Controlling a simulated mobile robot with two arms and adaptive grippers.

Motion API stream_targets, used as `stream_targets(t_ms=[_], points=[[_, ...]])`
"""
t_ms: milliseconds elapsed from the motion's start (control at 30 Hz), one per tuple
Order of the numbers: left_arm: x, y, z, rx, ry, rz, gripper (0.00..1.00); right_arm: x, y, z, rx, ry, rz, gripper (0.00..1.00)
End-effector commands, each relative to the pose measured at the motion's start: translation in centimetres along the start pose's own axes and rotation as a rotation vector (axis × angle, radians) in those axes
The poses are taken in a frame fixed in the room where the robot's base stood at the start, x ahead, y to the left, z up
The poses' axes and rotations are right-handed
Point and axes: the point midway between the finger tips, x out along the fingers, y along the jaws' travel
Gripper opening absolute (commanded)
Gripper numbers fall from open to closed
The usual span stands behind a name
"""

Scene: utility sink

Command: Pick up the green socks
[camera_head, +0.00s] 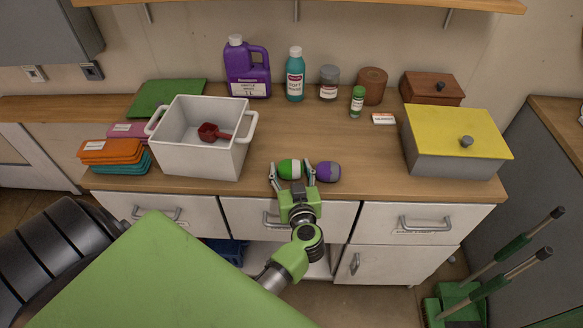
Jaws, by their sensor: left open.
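The green socks (289,169), a rolled ball of green with a white part, lie on the wooden counter near its front edge. My left gripper (291,174) is open at the front of the counter, with one finger on each side of the green socks. The right finger sits in the gap between the green socks and a purple and grey rolled pair (328,171). I cannot tell whether the fingers touch the green socks. My right gripper is not in view.
A white bin (200,157) with a dark red scoop (211,132) stands to the left. A grey box with a yellow lid (455,133) stands to the right. Bottles and jars line the back. The counter (375,155) is clear right of the purple pair.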

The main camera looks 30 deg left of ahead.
Motion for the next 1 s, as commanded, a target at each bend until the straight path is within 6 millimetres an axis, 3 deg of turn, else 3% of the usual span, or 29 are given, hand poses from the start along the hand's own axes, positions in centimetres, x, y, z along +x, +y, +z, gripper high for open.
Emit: stream_targets(t_ms=[167, 267, 300, 667, 1000], points=[[0.0, 0.0, 0.0, 0.000, -0.001, 0.000, 0.54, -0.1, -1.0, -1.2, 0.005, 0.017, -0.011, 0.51], [0.0, 0.0, 0.0, 0.000, -0.001, 0.000, 0.28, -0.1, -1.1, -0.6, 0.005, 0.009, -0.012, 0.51], [0.0, 0.0, 0.0, 0.000, -0.001, 0.000, 0.26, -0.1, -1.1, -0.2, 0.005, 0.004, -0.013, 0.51], [-0.1, 0.0, -0.3, -0.001, -0.003, -0.001, 0.26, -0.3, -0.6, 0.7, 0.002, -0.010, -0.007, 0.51], [-1.4, 0.0, -6.6, -0.005, 0.000, -0.001, 0.26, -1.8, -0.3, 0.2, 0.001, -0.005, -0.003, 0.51]])
